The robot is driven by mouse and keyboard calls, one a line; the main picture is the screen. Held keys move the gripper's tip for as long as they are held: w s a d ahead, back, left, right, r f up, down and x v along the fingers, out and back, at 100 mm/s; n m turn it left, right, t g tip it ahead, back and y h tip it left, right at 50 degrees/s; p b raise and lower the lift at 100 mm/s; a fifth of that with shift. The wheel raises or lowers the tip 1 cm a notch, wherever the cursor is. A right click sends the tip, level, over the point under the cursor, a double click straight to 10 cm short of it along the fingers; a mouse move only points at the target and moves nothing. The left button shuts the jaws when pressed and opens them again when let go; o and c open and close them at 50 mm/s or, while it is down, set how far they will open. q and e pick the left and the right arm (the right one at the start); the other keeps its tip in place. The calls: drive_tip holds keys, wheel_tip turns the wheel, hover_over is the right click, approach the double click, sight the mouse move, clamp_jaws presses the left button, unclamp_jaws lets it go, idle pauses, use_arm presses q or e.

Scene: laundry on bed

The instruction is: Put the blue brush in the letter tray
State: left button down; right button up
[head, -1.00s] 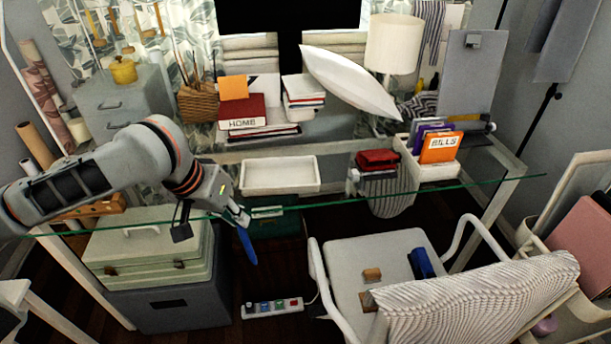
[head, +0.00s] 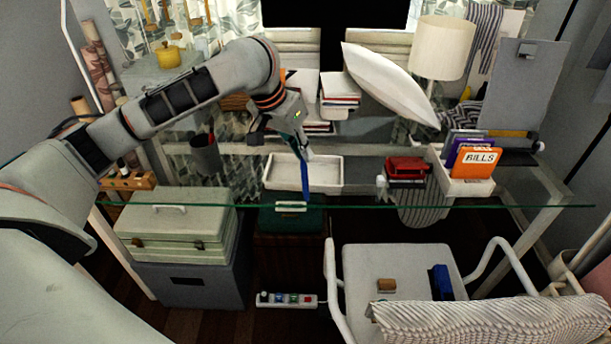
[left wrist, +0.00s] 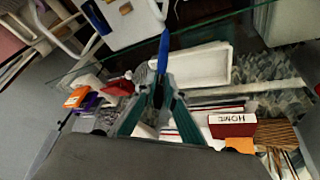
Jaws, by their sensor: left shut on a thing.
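The blue brush (head: 305,182) is held in my left gripper (head: 302,153) and hangs down from its fingers. In the left wrist view, the brush (left wrist: 163,50) stands out past the teal fingertips (left wrist: 160,88). The letter tray (head: 328,186) is a shallow white rectangular tray on the glass desk and looks empty. In the head view the brush overlaps the tray's front middle; in the left wrist view it appears beside an end of the tray (left wrist: 226,68). The height of the brush above the tray is hard to tell. My right gripper is not in view.
On the glass desk (head: 225,206), a red stapler-like item (head: 407,165) and a white organizer with folders marked BILLS (head: 472,162) stand to the right. Books and a white pillow (head: 388,80) are behind. A white chair (head: 400,262) is in front.

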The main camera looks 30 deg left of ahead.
use_arm(q)
drive_tip(key=w+a+r+m, duration=0.2)
drive_tip(key=w+a+r, duration=0.1)
drive_tip(key=w+r, duration=0.35)
drive_tip(key=w+a+r+m, duration=0.2)
drive_tip(key=w+a+r, duration=0.1)
drive_tip(key=w+r, duration=0.4)
wheel_tip(320, 180, down, 18)
drive_tip(key=b, duration=0.3)
drive_tip(key=shift+s+b, duration=0.25)
drive_tip(key=shift+b, duration=0.05)
drive_tip(key=shift+p, duration=0.4)
drive_tip(key=shift+w+f+p, duration=0.1)
drive_tip(key=shift+p, duration=0.8)
drive_tip(key=shift+f+p, duration=0.25)
drive_tip(key=shift+p, duration=0.6)
